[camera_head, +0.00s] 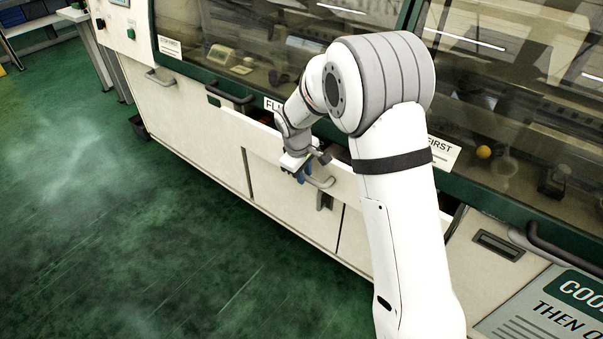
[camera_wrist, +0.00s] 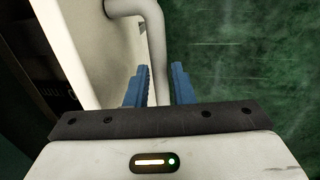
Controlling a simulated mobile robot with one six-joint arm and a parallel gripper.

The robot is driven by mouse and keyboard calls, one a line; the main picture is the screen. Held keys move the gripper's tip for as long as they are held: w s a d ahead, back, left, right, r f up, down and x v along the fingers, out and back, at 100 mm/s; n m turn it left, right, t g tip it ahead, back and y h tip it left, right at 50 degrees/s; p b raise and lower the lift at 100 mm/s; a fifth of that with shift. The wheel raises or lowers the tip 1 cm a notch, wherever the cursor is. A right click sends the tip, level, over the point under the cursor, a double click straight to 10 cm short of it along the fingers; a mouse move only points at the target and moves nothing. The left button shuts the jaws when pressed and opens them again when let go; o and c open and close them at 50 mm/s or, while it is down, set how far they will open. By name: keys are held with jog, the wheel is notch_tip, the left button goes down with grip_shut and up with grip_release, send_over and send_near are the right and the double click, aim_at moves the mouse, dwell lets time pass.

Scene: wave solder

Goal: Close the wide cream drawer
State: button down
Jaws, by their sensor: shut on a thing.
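The wide cream drawer (camera_head: 262,143) is in the long machine's front, in the middle of the head view. It stands partly pulled out, with a dark gap behind its front panel. In the wrist view its cream front (camera_wrist: 82,40) is at the left, with dark space beyond it. Its grey bar handle (camera_wrist: 150,22) curves out from the front and runs down between my blue fingers. My gripper (camera_wrist: 158,85) is shut on this handle; it also shows in the head view (camera_head: 303,173). My arm hides the drawer's right part.
Glass covers (camera_head: 480,120) with dark bar handles run above the drawer. Cream cabinet doors (camera_head: 290,205) lie below it. A sign panel (camera_head: 545,310) is at the lower right. The green floor (camera_head: 130,220) in front is clear. A bench (camera_head: 55,25) stands at the far left.

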jog(key=shift+a, duration=0.15)
jog(key=c, duration=1.3)
grip_release()
jog(key=shift+s, duration=0.1)
jog(key=shift+o, duration=0.2)
notch_tip(320, 180, up, 8)
jog(key=s+a, duration=0.1)
jog(key=shift+s+f, duration=0.15)
